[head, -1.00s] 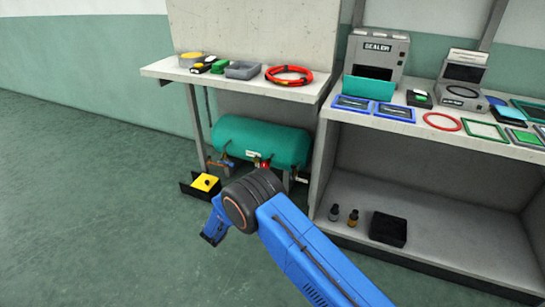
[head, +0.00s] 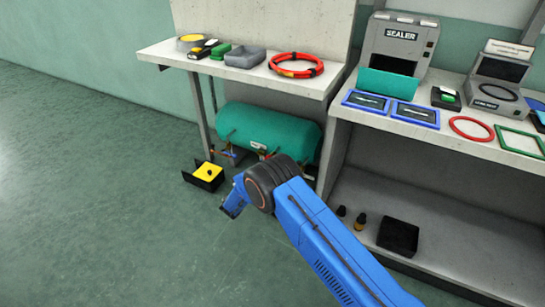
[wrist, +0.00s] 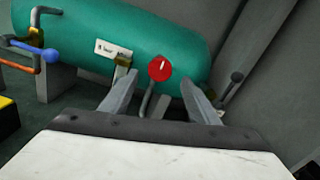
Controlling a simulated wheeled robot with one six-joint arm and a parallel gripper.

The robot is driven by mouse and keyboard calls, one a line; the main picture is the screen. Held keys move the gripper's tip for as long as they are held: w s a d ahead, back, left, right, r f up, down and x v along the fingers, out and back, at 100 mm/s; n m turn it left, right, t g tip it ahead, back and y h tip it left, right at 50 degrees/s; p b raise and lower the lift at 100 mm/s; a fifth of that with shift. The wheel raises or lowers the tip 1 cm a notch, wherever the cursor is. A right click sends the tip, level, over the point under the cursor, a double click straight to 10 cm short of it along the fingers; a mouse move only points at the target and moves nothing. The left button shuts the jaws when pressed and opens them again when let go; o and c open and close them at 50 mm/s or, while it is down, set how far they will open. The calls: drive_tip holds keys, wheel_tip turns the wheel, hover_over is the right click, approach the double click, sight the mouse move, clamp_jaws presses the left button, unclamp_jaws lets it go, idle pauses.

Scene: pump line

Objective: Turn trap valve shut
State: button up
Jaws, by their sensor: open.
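A teal tank (head: 268,129) lies under the left shelf; it fills the top of the wrist view (wrist: 150,28). In the wrist view, a red round part (wrist: 160,68) with a white mark sits at its lower side, between my fingertips in the picture. A blue-ended lever (wrist: 50,55) on an orange pipe is at the left, and a dark lever (wrist: 232,84) is at the right. I cannot tell which is the trap valve. My gripper (wrist: 157,84) is open, with nothing held. In the head view my wrist hides part of the tank's fittings.
A black bin with a yellow block (head: 208,172) stands on the floor left of the tank. The shelf (head: 160,52) overhangs the tank. A bench (head: 450,135) with a sealer (head: 400,45) stands at the right. The floor at the left is clear.

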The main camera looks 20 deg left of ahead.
drive_tip(key=w, duration=0.7)
drive_tip(key=w+d, duration=0.1)
drive_tip(key=w, duration=0.3)
drive_tip(key=shift+w, duration=0.3)
drive_tip(key=c, duration=1)
